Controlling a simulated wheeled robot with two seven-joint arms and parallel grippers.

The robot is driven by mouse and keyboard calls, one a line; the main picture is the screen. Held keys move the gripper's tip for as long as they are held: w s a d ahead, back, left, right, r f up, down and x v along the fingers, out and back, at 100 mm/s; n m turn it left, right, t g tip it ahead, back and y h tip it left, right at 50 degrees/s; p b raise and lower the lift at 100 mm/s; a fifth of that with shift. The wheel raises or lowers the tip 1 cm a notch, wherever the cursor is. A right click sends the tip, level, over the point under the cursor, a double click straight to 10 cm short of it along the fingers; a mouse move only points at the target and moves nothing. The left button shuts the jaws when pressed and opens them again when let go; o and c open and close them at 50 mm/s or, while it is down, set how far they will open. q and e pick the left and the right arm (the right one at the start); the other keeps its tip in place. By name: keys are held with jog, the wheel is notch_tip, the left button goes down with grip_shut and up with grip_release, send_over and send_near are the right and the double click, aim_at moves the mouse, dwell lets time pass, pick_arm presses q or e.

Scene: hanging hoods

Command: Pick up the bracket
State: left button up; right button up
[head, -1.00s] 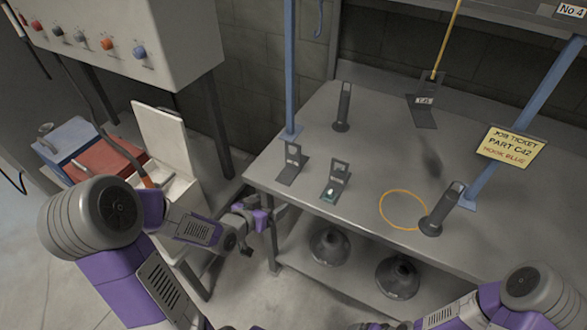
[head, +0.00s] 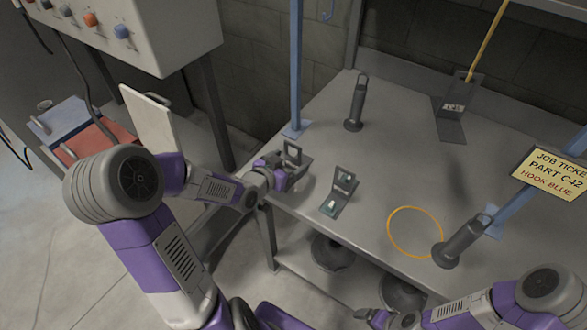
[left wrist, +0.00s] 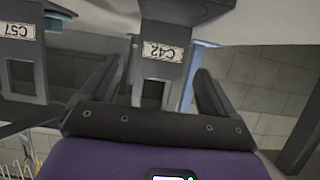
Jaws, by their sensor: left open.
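A dark bracket (head: 292,152) with a window in its upright plate stands near the table's left front corner. In the left wrist view the bracket (left wrist: 160,52) carries an upside-down C42 label. My left gripper (head: 278,178) is at its near side, open. In the wrist view the open jaws (left wrist: 155,88) lie on either side of its windowed plate, with gaps showing. A second bracket (head: 341,190) stands to the right; a bracket labelled C57 (left wrist: 22,62) shows at the wrist view's left. The job ticket (head: 555,172) reads PART C42, HOOK BLUE. My right gripper (head: 372,318) is low at the bottom edge, its jaws unclear.
The grey table (head: 400,160) also holds dark upright cylinders (head: 355,105) and (head: 462,240), an orange ring (head: 415,232) and a farther bracket (head: 452,108) by a yellow rod. Blue posts (head: 296,70) rise from the table.

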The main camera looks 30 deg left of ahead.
pick_arm(q)
jog(key=x, duration=0.2)
jog(key=shift+w+f+b, duration=0.25)
jog(key=shift+w+b, duration=0.05)
jog(key=shift+w, duration=0.05)
jog(key=shift+r, duration=0.1)
jog(key=c, duration=1.5)
notch_tip(320, 180, up, 10)
jog(key=p, duration=0.4)
jog(key=shift+p, duration=0.4)
pick_arm(e)
notch_tip(320, 180, up, 4)
jog(key=shift+w+f, duration=0.1)
jog(key=shift+f, duration=0.15)
